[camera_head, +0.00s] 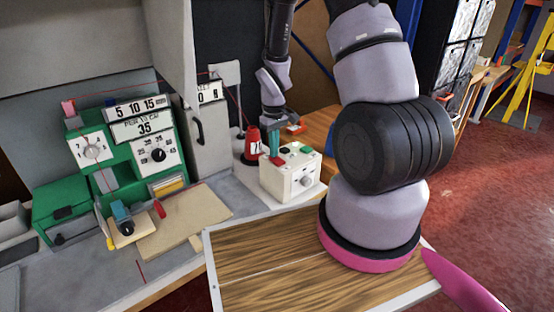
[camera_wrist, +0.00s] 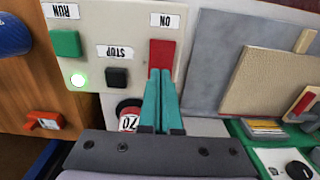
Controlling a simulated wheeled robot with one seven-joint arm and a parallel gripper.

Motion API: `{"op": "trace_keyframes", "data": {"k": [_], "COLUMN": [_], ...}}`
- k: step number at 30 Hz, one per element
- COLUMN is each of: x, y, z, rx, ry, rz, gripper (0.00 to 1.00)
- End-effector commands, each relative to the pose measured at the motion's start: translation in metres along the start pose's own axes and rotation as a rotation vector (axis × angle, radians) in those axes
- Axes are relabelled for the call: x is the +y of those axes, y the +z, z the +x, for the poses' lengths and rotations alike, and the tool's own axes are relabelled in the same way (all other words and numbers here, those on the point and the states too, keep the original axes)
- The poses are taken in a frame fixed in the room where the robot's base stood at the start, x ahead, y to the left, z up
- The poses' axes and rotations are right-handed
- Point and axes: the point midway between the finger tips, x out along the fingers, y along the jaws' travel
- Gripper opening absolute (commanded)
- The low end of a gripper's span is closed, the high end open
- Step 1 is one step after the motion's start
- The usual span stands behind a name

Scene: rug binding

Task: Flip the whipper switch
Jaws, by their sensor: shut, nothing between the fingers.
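The control box (camera_head: 290,176) is cream-coloured and stands at the bench's right end. In the wrist view its panel (camera_wrist: 110,18) appears upside down. A red rocker switch (camera_wrist: 162,54) labelled ON is there, beside a black STOP button (camera_wrist: 117,77) and a green RUN button (camera_wrist: 65,43). A round green lamp (camera_wrist: 78,80) is lit. My gripper (camera_wrist: 160,72) has teal fingers, shut and empty. Their tips overlap the red switch's lower edge in the picture; I cannot tell whether they touch. In the head view my gripper (camera_head: 274,152) is above the box's left side.
A red spool (camera_head: 252,146) stands close to the box's left. A green machine (camera_head: 125,150) with dials and a beige board (camera_head: 185,220) are further left. A wood-topped table (camera_head: 260,265) lies in front. An orange item (camera_wrist: 45,121) lies on a wooden surface.

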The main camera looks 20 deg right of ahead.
Motion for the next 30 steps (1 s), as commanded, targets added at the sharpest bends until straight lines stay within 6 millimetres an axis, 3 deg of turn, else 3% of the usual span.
{"op": "trace_keyframes", "data": {"k": [11,30], "x": [0.000,0.000], "y": [0.000,0.000], "z": [0.000,-0.051], "rx": [0.001,0.001], "ry": [0.000,0.000], "rz": [0.000,0.001], "gripper": [0.00,0.00]}}
